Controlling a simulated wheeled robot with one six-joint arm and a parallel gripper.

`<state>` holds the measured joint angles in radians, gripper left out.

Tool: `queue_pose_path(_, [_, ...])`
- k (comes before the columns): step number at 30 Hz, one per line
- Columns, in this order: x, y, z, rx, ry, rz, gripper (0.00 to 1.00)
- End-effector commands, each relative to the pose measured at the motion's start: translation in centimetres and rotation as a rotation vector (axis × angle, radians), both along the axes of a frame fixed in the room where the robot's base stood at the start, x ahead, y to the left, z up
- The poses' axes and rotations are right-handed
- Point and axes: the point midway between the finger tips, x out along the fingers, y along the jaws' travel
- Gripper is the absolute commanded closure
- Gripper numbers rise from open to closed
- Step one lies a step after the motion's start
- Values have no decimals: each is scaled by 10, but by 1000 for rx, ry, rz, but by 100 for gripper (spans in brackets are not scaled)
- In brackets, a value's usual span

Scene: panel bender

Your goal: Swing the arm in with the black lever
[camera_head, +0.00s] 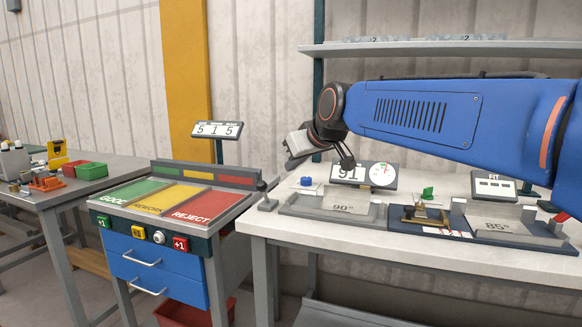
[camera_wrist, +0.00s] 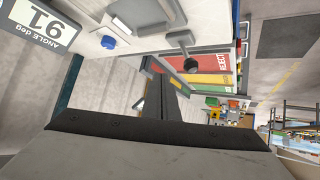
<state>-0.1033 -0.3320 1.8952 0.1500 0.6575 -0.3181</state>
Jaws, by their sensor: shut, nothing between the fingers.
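A black-knobbed lever (camera_head: 262,187) stands upright on a small base at the left end of the white workbench. In the wrist view the black knob (camera_wrist: 190,66) shows beyond my fingers, with a gap between. My gripper (camera_head: 347,163) hangs in front of the angle display (camera_head: 378,175), to the right of the lever and higher in the picture. It is shut and empty, touching nothing that I can see. In the wrist view my gripper (camera_wrist: 166,92) shows as two dark fingers close together. I cannot make out a separate swing arm at the lever.
On the bench (camera_head: 340,243) stand a 90° plate (camera_head: 340,210), an 85° plate (camera_head: 500,226), a blue knob (camera_head: 307,181) and a green part (camera_head: 428,193). A sorting cabinet (camera_head: 165,262) with coloured fields stands left of the bench. A shelf (camera_head: 440,47) runs above.

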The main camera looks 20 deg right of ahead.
Motion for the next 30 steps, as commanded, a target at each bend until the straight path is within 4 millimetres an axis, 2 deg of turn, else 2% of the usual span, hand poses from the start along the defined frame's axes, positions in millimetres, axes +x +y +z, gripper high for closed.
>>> queue_pose_path(6, [-33, -2, 14, 1, -2, 0, 100])
queue_pose_path(13, [-59, -4, 24, 0, -1, 1, 100])
queue_pose_path(18, [-65, -5, 26, 0, 0, 0, 100])
queue_pose_path(30, [-66, -5, 26, 0, 0, 0, 100])
